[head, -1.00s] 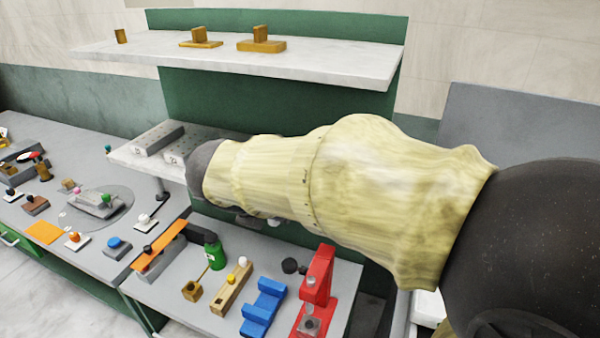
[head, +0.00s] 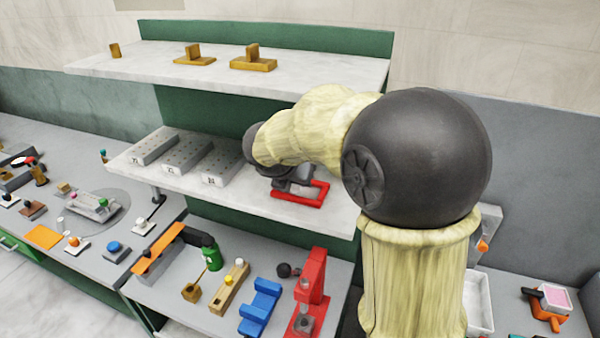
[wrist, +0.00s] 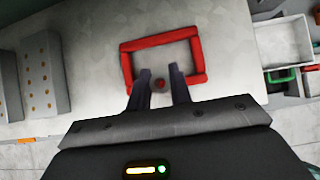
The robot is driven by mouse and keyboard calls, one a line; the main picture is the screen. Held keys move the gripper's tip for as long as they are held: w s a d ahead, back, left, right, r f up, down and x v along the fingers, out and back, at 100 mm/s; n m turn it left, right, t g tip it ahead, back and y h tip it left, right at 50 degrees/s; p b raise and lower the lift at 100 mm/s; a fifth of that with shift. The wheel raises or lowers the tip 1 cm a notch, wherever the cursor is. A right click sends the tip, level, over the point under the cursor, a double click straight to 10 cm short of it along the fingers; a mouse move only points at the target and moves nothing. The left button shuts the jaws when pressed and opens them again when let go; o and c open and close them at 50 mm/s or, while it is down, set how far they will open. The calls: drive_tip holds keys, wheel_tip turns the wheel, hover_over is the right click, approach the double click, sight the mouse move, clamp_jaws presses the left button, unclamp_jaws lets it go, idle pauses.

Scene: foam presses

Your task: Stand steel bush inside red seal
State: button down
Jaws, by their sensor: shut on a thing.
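The red seal is a rectangular red frame (head: 300,201) lying flat on the middle shelf in the head view. In the wrist view the red seal (wrist: 160,38) shows ahead of my fingers, with bare shelf inside it.
Grey blocks with holes (head: 187,154) stand left of the seal on the middle shelf (head: 250,193). The upper shelf (head: 330,70) overhangs behind with wooden pieces. A red press (head: 309,295) and a blue block (head: 260,308) stand on the bench below. Shelf around the seal is clear.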

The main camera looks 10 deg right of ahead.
sight(301, 192)
drive_tip(key=shift+w+d+p, duration=0.15)
drive_tip(key=shift+w+d, duration=0.2)
drive_tip(key=shift+w, duration=0.25)
drive_tip(key=shift+w+d+p, duration=0.15)
drive_tip(key=shift+w+d, duration=0.2)
drive_tip(key=shift+w, duration=0.2)
drive_tip(key=shift+s, duration=0.1)
drive_tip(key=shift+w+d+r, duration=0.1)
drive_tip(key=shift+w+d, duration=0.1)
drive_tip(key=shift+w, duration=0.1)
drive_tip(key=f, duration=0.2)
drive_tip(key=f+p, duration=0.1)
drive_tip(key=shift+w+d+f, duration=0.1)
drive_tip(key=shift+w+f, duration=0.15)
drive_tip(key=shift+f, duration=0.1)
drive_tip(key=c, duration=1.3)
unclamp_jaws()
drive_tip(key=shift+o, duration=0.2)
drive_tip(key=shift+s, duration=0.1)
